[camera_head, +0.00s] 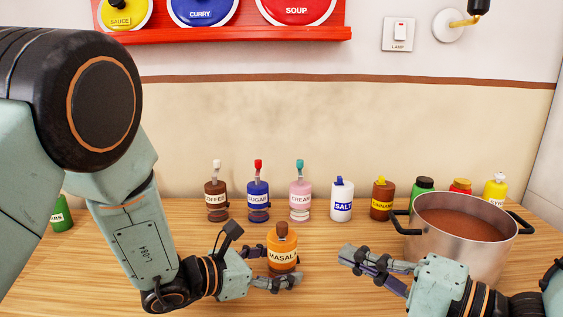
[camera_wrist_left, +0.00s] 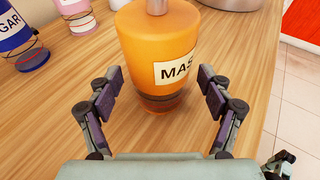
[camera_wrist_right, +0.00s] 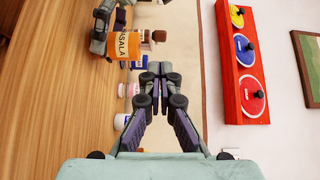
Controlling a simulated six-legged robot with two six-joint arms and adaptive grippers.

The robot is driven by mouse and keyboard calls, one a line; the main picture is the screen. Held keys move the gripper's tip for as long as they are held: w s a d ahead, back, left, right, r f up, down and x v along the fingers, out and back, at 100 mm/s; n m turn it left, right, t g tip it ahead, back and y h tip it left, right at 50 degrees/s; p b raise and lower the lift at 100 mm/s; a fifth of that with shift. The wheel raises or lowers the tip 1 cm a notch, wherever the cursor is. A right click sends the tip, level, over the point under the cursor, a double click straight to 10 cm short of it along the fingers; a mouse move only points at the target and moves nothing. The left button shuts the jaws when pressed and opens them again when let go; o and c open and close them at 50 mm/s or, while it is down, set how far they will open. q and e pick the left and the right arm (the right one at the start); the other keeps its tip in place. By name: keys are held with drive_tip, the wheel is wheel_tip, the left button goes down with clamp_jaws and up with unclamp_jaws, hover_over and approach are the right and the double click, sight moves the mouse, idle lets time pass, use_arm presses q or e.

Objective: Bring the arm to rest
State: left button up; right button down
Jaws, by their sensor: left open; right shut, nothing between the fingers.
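An orange masala jar (camera_head: 283,252) with a brown stopper stands upright on the wooden counter. My left gripper (camera_head: 284,268) is open at the jar, with one finger on each side of its lower part. In the left wrist view, the masala jar (camera_wrist_left: 160,55) stands just ahead of the open left gripper (camera_wrist_left: 161,82), with gaps between the fingers and the jar. My right gripper (camera_head: 347,254) is shut and empty above the counter, between the jar and the pot. Its closed fingertips also show in the right wrist view (camera_wrist_right: 157,70).
A steel pot (camera_head: 455,250) of brown liquid stands at the right. Coffee (camera_head: 217,203), sugar (camera_head: 258,203), cream (camera_head: 300,203), salt (camera_head: 342,203) and other containers line the back. A red rack (camera_head: 250,40) with lids hangs on the wall.

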drive_tip(key=x, duration=0.9)
drive_tip(key=shift+w+a, duration=0.25)
drive_tip(key=shift+a, duration=0.05)
idle(0.5)
idle(0.4)
